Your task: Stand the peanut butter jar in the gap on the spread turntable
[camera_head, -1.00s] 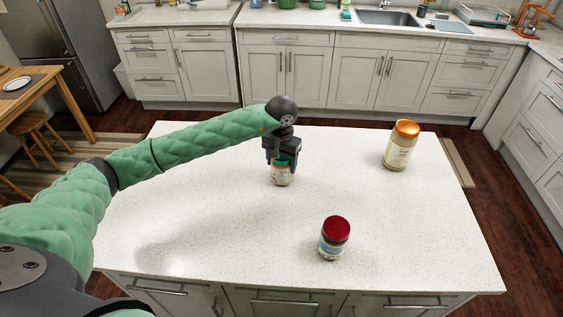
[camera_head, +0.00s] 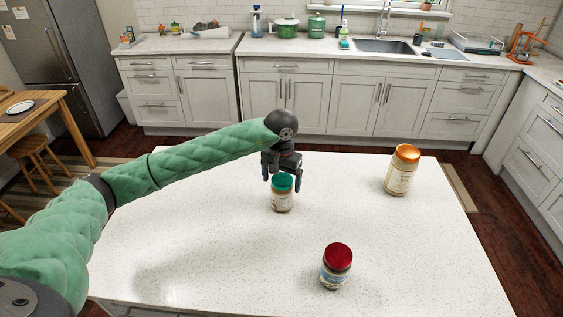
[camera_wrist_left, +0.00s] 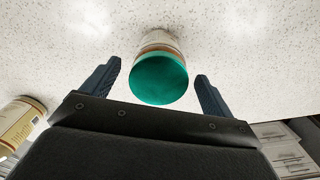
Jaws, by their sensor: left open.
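A small jar with a teal lid (camera_head: 281,203) stands upright on the white island counter (camera_head: 200,235). My left gripper (camera_head: 282,184) is open just above it, with its fingers on either side of the lid. In the left wrist view, the teal lid (camera_wrist_left: 160,80) shows between the spread fingers (camera_wrist_left: 157,72), with space on both sides. A larger jar with an orange lid (camera_head: 401,174) stands at the back right. A jar with a red lid (camera_head: 336,270) stands nearer the front. I cannot read which label says peanut butter. No turntable is in view. My right gripper is not in view.
The counter between the jars is clear. Behind the island, a floor gap separates it from the back cabinets (camera_head: 350,100), whose worktop carries a sink (camera_head: 384,46) and green pots (camera_head: 287,29). A wooden table (camera_head: 40,110) stands at the left.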

